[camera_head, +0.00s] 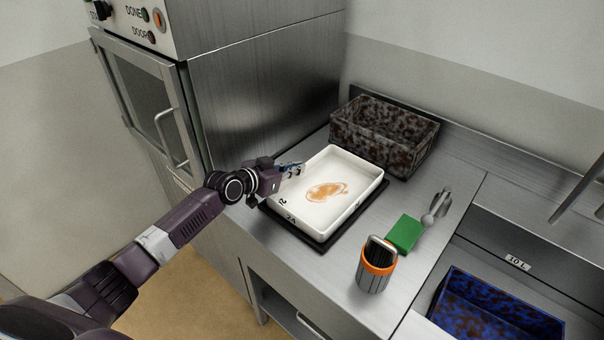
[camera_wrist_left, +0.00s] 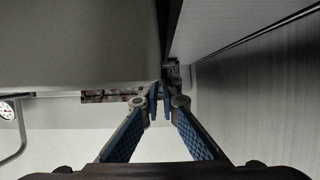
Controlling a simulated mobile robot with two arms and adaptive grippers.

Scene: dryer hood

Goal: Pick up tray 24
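Tray 24 (camera_head: 345,210) is a white, shallow rectangular tray with an orange-brown stain on its floor and "24" on its near left end. It is level on or just over a black mat (camera_head: 284,238) on the steel counter. My left gripper (camera_head: 296,169) is at the tray's left long rim, toward the far end. In the left wrist view the blue-padded fingers (camera_wrist_left: 163,97) come close together at the edge of the pale tray (camera_wrist_left: 85,45), apparently shut on its wall. The exact contact is hard to see. My right gripper is in neither view.
A steel dryer (camera_head: 255,85) stands left of the tray. A speckled brown basket (camera_head: 385,136) is behind it. A blue speckled bin (camera_head: 490,308) sits lower right.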

